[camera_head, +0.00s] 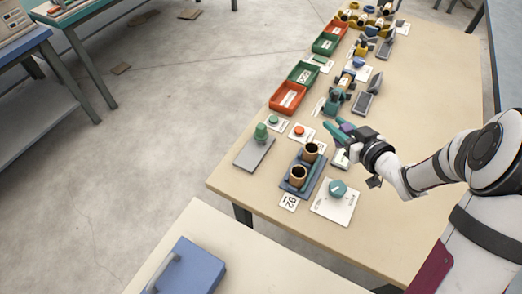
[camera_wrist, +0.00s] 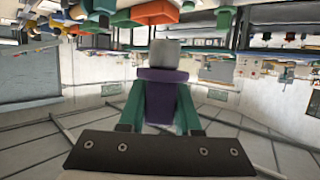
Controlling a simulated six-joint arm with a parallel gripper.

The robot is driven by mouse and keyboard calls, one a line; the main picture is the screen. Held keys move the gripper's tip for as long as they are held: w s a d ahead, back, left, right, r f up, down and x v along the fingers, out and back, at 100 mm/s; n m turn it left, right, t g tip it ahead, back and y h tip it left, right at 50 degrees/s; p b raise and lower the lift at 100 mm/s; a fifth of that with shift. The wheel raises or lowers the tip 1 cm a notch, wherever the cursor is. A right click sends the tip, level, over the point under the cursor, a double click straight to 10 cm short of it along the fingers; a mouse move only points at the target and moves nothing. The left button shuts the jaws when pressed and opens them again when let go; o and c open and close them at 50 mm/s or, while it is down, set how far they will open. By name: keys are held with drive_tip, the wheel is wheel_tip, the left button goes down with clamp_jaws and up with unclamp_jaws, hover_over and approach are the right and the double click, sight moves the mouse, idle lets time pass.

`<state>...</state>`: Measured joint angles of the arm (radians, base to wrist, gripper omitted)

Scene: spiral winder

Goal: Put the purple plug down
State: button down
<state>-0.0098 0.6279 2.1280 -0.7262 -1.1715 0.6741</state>
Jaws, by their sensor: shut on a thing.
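My gripper (camera_head: 340,127) is above the table's left part, its teal fingers pointing left. In the wrist view my gripper (camera_wrist: 160,100) has its two teal fingers pressed against both sides of the purple plug (camera_wrist: 162,98). The plug has a wider purple collar and a pale grey block-like end beyond it. In the head view only a small purple patch of the plug (camera_head: 347,123) shows between the fingers. The plug is held in the air, apart from the table (camera_head: 405,195).
Below my gripper stand a blue-grey holder with two brown cups (camera_head: 299,177), a grey plate with a green knob (camera_head: 255,152) and a white card with a teal knob (camera_head: 336,203). Red and green trays (camera_head: 288,97) line the left edge. The table's right side is bare.

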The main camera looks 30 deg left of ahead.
drive_tip(key=s+a+f+n+g, duration=0.1)
drive_tip(key=s+a+f, duration=0.1)
drive_tip(key=a, duration=0.5)
drive_tip(key=s+a+f+n+g+y, duration=0.1)
drive_tip(key=s+a+f, duration=0.2)
drive_tip(key=a, duration=0.5)
drive_tip(key=s+a+f+n+g+y, duration=0.1)
drive_tip(key=s+a+f, duration=0.2)
drive_tip(key=a, duration=0.5)
drive_tip(key=shift+f+g, duration=0.3)
drive_tip(key=shift+f, duration=0.25)
drive_tip(key=f, duration=0.4)
drive_tip(key=shift+a, duration=0.2)
drive_tip(key=shift+f, duration=0.2)
drive_tip(key=c, duration=0.6)
unclamp_jaws()
